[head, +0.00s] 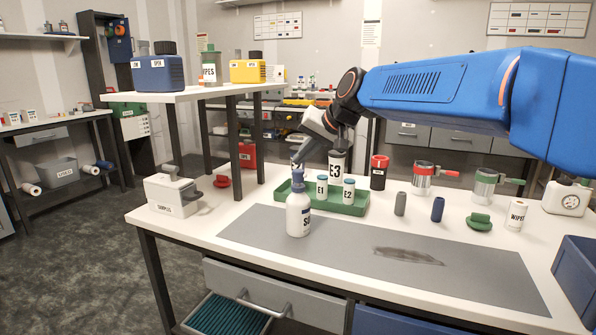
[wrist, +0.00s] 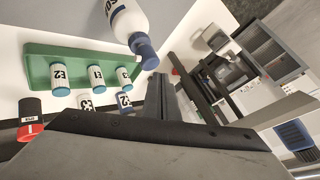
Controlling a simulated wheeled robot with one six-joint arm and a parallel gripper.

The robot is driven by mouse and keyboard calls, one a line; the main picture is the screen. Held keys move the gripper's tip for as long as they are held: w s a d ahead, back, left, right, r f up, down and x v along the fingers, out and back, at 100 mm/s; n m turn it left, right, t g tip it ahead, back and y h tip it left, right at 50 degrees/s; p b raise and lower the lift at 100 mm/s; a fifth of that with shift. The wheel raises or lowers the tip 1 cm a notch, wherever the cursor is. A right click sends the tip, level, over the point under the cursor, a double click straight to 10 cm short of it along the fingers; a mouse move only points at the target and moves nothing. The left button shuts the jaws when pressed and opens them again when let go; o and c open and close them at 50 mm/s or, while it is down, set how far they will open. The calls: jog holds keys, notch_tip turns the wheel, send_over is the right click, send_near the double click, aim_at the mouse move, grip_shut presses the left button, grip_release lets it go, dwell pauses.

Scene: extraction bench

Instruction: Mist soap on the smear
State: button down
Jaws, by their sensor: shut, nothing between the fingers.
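The soap bottle (head: 298,213) is white with a blue-grey spray head and stands upright on the grey mat (head: 340,262). In the wrist view the bottle (wrist: 128,20) shows upside down at the top, label partly cut off. The dark grey smear (head: 410,256) lies on the mat to the right of the bottle. It is not visible in the wrist view. My gripper (head: 298,164) is shut and empty, close to the bottle's spray head. The wrist view shows its fingers (wrist: 158,90) together beside the head; I cannot tell whether they touch it.
A green tray (head: 268,193) behind the bottle holds E1, E2 and E3 containers. A SAMPLES box (head: 173,194) is at left. The mat around the smear is clear.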

aim_at(301, 172)
jog(key=shift+f, duration=0.2)
jog(key=shift+f, duration=0.6)
dwell(0.9)
jog(key=shift+r, duration=1.05)
jog(key=shift+r, duration=3)
jog(key=shift+f, duration=0.1)
